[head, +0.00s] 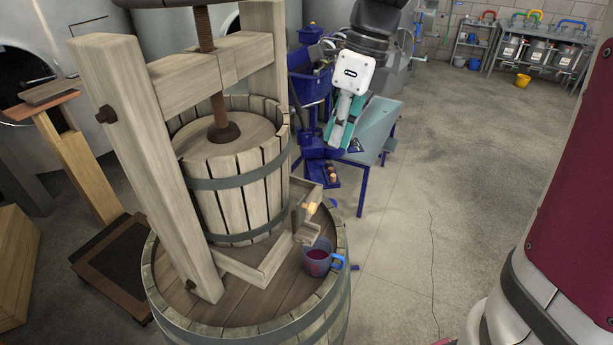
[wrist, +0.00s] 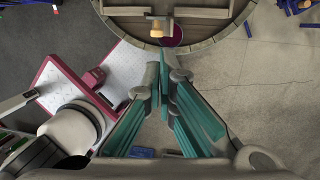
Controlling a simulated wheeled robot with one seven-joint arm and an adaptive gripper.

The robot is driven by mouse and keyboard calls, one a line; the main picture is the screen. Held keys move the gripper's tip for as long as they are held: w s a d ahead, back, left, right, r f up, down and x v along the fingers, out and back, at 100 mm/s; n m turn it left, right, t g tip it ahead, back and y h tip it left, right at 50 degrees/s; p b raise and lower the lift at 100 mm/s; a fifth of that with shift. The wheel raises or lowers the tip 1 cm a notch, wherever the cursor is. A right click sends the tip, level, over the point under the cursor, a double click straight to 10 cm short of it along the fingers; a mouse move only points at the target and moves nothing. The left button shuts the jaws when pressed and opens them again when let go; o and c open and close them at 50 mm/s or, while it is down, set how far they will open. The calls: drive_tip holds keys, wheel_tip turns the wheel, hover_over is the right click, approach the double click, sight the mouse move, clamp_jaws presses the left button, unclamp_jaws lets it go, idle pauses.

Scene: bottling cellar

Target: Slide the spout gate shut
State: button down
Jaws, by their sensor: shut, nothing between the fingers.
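The wooden spout (head: 306,232) sticks out of the press's low front toward the right. Its gate shows as a dark upright plate (head: 296,217) with a pale wooden knob (head: 311,208); how far it stands open I cannot tell. In the wrist view the knob (wrist: 157,30) is ahead of the fingertips, near the top edge. A clear mug (head: 318,262) with a blue handle and dark red liquid stands under the spout. My gripper (head: 335,143), with teal fingers, is beyond and above the spout, apart from it. It is shut and empty in the wrist view (wrist: 163,70).
The press stands on a barrel (head: 240,325); its thick wooden post (head: 150,165) rises left of the basket. A blue-framed bench (head: 375,135) stands behind my gripper. Shelves with canisters (head: 535,50) are far right.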

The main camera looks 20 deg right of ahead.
drive_tip(key=p+x, duration=0.1)
drive_tip(key=x, duration=1.2)
drive_tip(key=shift+f, duration=0.25)
drive_tip(key=shift+a, duration=0.1)
drive_tip(key=x, duration=0.3)
drive_tip(key=shift+d+f, duration=0.35)
drive_tip(key=shift+s, duration=0.1)
drive_tip(key=v, duration=1.2)
drive_tip(key=shift+r, duration=0.1)
